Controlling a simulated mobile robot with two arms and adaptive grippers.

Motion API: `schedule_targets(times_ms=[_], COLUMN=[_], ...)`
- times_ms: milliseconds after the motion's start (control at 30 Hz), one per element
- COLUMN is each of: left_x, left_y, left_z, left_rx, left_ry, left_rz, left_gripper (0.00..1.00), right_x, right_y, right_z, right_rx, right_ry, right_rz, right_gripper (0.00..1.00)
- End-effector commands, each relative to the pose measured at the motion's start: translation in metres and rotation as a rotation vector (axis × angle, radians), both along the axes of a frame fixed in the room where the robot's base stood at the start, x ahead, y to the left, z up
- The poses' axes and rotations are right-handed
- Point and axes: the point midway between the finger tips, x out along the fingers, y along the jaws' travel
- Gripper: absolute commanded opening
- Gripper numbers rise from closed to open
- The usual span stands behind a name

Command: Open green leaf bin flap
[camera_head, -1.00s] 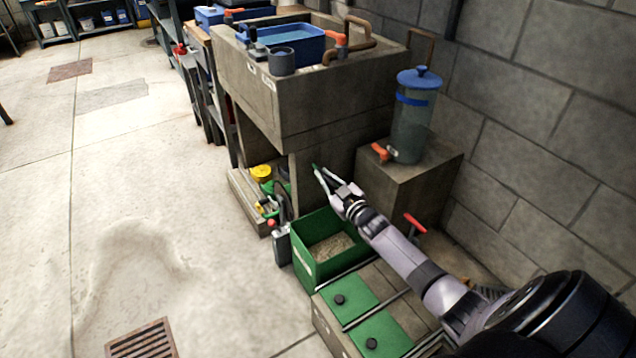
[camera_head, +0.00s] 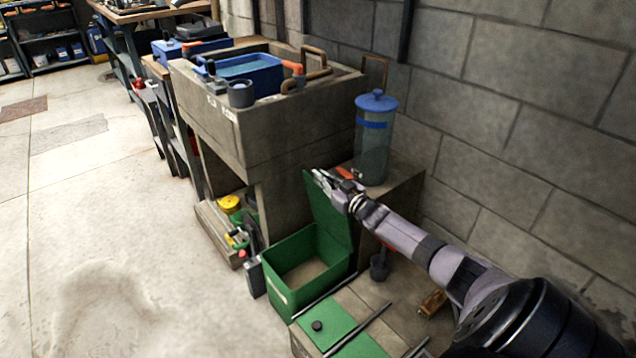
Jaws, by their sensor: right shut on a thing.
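The green leaf bin (camera_head: 283,288) stands on the floor in the lower middle of the head view. Its green flap (camera_head: 329,214) stands raised and nearly upright at the back right side, so the bin's inside shows. My right gripper (camera_head: 318,179) is at the flap's top edge and is shut on it. The arm comes in from the lower right. My left gripper is not in view.
A stone sink with a blue basin (camera_head: 262,78) stands behind the bin. A blue-lidded clear container (camera_head: 372,150) is on a block near the wall. The floor at left is clear.

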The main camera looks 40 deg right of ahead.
Motion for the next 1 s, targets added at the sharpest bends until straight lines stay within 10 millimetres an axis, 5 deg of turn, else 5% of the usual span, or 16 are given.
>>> schedule_targets(times_ms=[333,367,667,1000], left_x=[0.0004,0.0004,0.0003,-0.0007], left_y=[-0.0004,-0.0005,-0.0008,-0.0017], left_z=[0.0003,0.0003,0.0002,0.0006], left_rx=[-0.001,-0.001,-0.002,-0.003], left_ry=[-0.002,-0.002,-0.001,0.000], left_rz=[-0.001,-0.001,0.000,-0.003], left_gripper=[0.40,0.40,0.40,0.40], right_x=[0.0005,0.0005,0.0007,-0.0004], right_y=[-0.0013,-0.0012,-0.0006,0.0003], right_z=[0.0024,0.0023,0.0023,0.0027], right_rx=[-0.002,-0.002,-0.001,0.001], right_ry=[-0.004,-0.004,-0.004,-0.006], right_rz=[-0.001,-0.001,0.000,0.002], right_gripper=[0.00,0.10,0.30,0.31])
